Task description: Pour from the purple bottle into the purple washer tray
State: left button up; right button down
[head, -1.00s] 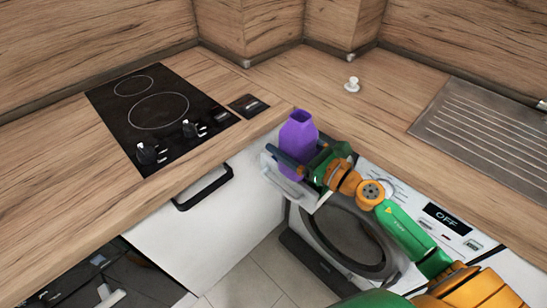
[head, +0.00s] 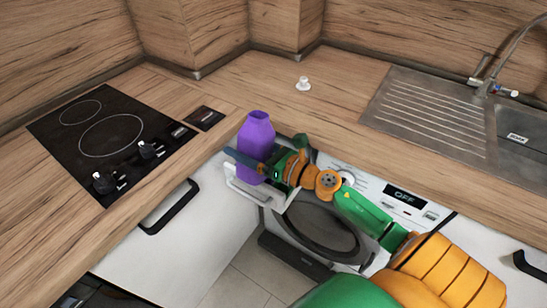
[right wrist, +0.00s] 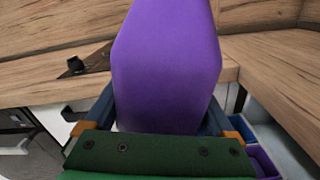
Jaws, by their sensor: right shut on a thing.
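The purple bottle (head: 256,150) is upright, its neck at the top, above the pulled-out white washer drawer (head: 262,203). My right gripper (head: 258,164) is shut around the bottle's body from the right; in the right wrist view, the bottle (right wrist: 167,65) fills the space between its fingers. In that view, part of the purple washer tray (right wrist: 264,163) shows at the lower right, beside blue drawer parts. The rest of the tray is hidden behind the bottle and gripper. I see no liquid flowing. My left gripper is in no view.
The washer (head: 322,225) stands under the wooden worktop (head: 290,120); its display reads OFF. A black hob (head: 110,140) is at left, a steel sink (head: 430,120) at right. A small white object (head: 303,84) stands on the worktop. The worktop's front edge runs close behind the bottle.

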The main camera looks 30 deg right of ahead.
jog(key=shift+w+d+r+m+p, duration=0.1)
jog(key=shift+m+p, duration=0.15)
jog(key=shift+m, duration=0.45)
jog(key=shift+w+d+r+m+p, duration=0.1)
jog(key=shift+m+p, duration=0.15)
jog(key=shift+m, duration=0.45)
jog(key=shift+d+f+m, duration=0.15)
jog(key=shift+d+m, duration=0.1)
jog(key=shift+m, duration=0.75)
jog(key=shift+a+f+m+p, duration=0.1)
jog(key=shift+f+m+p, duration=0.05)
jog(key=shift+m+p, duration=0.25)
jog(key=shift+f+m, duration=0.1)
jog(key=shift+m, duration=0.2)
jog(key=shift+s+a+f+m+b, duration=0.1)
jog(key=shift+a+f+m+b, duration=0.1)
jog(key=shift+f+m, duration=0.3)
jog(key=shift+s+a+f+m+b, duration=0.1)
jog(key=shift+a+f+m+b, duration=0.1)
jog(key=shift+f+m, duration=0.3)
jog(key=shift+s+a+f+m+p, duration=0.15)
jog(key=shift+m+p, duration=0.1)
jog(key=shift+m, duration=0.35)
jog(key=shift+w+a+f+m+p, duration=0.1)
jog(key=shift+m+p, duration=0.15)
jog(key=shift+m, duration=0.35)
dwell(2.7)
